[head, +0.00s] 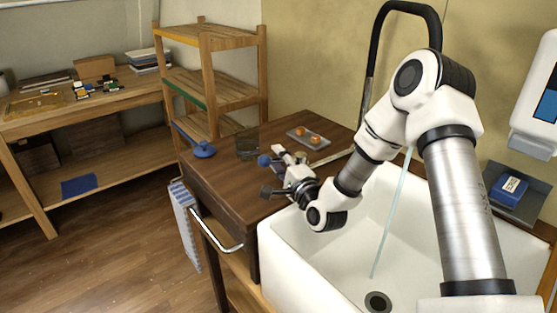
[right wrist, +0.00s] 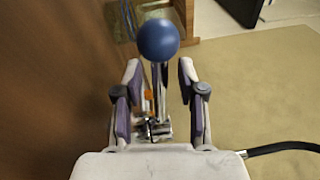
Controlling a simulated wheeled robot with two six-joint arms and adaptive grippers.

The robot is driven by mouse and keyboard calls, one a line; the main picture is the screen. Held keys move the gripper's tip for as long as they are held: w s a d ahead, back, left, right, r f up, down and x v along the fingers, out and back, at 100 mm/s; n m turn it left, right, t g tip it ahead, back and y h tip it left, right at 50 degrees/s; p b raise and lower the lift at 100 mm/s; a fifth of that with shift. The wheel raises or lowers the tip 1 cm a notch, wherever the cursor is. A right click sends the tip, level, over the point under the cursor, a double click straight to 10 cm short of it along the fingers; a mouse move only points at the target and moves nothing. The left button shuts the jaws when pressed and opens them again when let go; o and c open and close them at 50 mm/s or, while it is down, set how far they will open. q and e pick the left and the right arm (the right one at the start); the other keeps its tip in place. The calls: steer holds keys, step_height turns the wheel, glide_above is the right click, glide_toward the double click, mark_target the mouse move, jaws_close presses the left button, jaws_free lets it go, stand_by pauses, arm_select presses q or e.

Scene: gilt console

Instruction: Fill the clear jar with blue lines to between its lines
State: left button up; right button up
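A clear jar (head: 247,142) stands upright on the brown wooden counter; its lines and any content are too small to tell. A blue ball knob (head: 264,160) on a metal lever is at my right gripper (head: 274,172). In the right wrist view the knob (right wrist: 158,40) lies just beyond the fingertips (right wrist: 160,72), and its metal stem runs back between the fingers. The fingers are spread, with gaps at both sides of the stem. A thin stream of water (head: 392,218) falls into the white sink (head: 285,240). My left gripper is not in view.
A blue lid-like thing (head: 203,149) lies left of the jar. A grey tray (head: 295,134) with orange pieces is behind my gripper. A black hose tap (head: 374,45) rises behind the sink. A wooden shelf (head: 208,65) stands at the counter's back left.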

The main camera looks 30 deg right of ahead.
steer(key=shift+s, duration=0.1)
steer(key=s, duration=0.7)
steer(key=s+a+f, duration=0.1)
steer(key=s, duration=0.3)
steer(key=shift+s, duration=0.1)
steer(key=shift+s+a, duration=0.1)
steer(key=shift+s, duration=0.15)
